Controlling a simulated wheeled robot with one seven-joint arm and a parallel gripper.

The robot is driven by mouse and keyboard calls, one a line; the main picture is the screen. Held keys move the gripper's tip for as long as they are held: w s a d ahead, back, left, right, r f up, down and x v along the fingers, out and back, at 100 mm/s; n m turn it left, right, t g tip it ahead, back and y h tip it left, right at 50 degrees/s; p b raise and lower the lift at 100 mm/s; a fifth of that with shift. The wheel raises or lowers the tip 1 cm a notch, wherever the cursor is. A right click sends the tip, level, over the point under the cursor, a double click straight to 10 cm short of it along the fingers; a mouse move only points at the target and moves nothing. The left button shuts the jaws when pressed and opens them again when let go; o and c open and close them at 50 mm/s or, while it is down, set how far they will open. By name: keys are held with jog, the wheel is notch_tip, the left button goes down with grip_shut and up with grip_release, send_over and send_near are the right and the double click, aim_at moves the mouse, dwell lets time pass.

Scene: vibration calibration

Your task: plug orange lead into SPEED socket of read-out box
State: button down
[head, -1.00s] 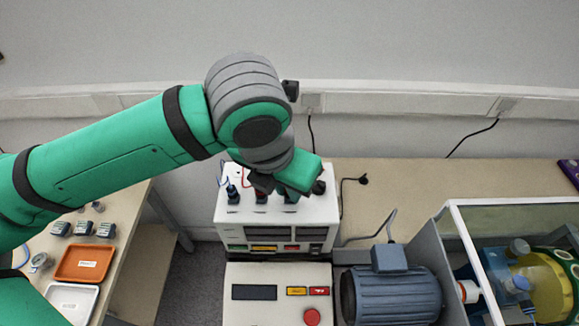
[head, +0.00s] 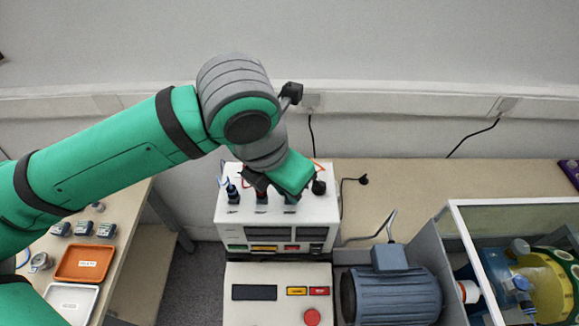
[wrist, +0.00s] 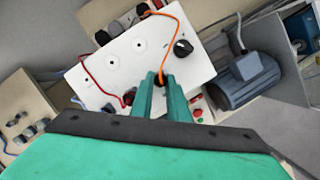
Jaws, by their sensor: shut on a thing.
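The white read-out box (head: 258,216) stands on the bench with its socket face up. My gripper (wrist: 158,80) is shut on the orange lead's dark plug end, at the box's front right. The orange lead (wrist: 178,22) arcs from the box's rear edge to between my fingers. The gripper hides the spot under the plug, so I cannot tell whether it is in a socket. A red plug (wrist: 129,97) and a blue plug (head: 233,194) stand in the same row to the left. The SPEED label is not readable.
A black knob (head: 319,187) stands close to the right of my gripper. Two bare round sockets (wrist: 112,62) (wrist: 139,44) lie behind the plug row. A control box (head: 262,272) is in front, and a grey-blue motor (head: 392,295) is at the right.

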jog(key=shift+w+a+m, duration=0.1)
jog(key=shift+m, duration=0.9)
jog(key=m+g+h, duration=0.1)
jog(key=m, duration=0.2)
jog(key=shift+w, duration=0.1)
jog(key=shift+m, duration=0.5)
jog(key=shift+w+m+g, duration=0.15)
jog(key=shift+m+g, duration=0.65)
jog(key=shift+m, duration=1.2)
jog(key=c, duration=1.6)
grip_release()
jog(key=shift+a+r, duration=0.1)
